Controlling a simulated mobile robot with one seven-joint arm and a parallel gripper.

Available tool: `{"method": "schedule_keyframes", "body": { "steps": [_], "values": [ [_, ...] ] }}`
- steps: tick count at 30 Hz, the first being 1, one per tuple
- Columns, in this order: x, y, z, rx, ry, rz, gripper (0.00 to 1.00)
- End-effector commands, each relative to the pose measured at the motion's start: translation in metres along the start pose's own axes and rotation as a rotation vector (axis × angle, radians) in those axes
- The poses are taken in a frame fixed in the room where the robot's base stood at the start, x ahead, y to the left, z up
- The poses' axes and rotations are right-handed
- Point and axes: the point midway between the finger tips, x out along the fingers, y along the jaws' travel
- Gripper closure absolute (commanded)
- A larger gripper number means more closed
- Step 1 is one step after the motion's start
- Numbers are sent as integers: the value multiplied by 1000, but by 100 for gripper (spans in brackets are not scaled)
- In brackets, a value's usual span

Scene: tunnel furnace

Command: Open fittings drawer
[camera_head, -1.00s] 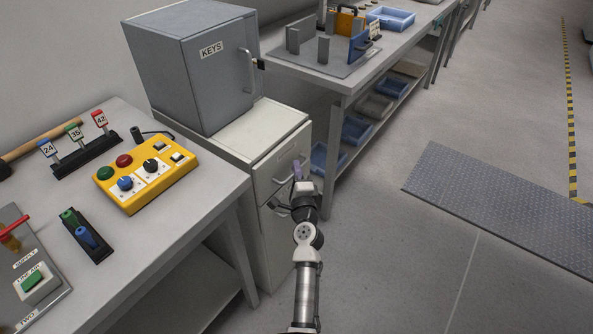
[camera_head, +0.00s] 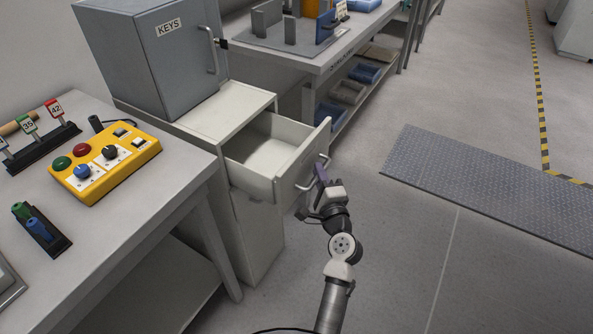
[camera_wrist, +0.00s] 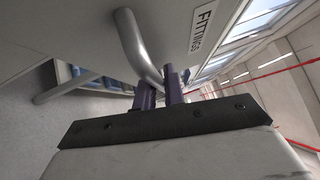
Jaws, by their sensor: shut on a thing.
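The fittings drawer (camera_head: 250,181) is the top drawer of the pale cabinet under the grey key box. It stands pulled well out, and its visible inside looks empty. Its bar handle (camera_head: 324,165) is on the front, and a FITTINGS label (camera_wrist: 202,25) shows in the wrist view. My gripper (camera_head: 321,175) is at the drawer front, shut on the handle. In the wrist view its purple fingers (camera_wrist: 158,92) close around the metal handle (camera_wrist: 136,45). The far part of the grip is partly hidden.
The grey KEYS box (camera_head: 150,55) stands on the cabinet (camera_head: 255,235). A workbench (camera_head: 185,170) with a yellow control box (camera_head: 105,165) is at left. Another bench (camera_head: 335,62) with shelved bins is behind. Open floor lies to the right, with a dark ribbed mat (camera_head: 490,185).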

Motion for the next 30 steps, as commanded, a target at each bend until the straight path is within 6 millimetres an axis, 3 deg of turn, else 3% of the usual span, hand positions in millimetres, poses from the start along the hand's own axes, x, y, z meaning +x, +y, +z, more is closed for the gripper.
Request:
{"method": "schedule_keyframes", "body": {
  "steps": [7,22,23,24,30],
  "values": [
    [-27,-6,-28,-1,5,-1,100],
    [-32,-10,-34,0,3,-2,100],
    [-32,-10,-34,0,3,-2,85],
    [-32,-10,-33,0,3,-1,80],
    [-32,-9,-33,0,1,-1,80]
  ]
}}
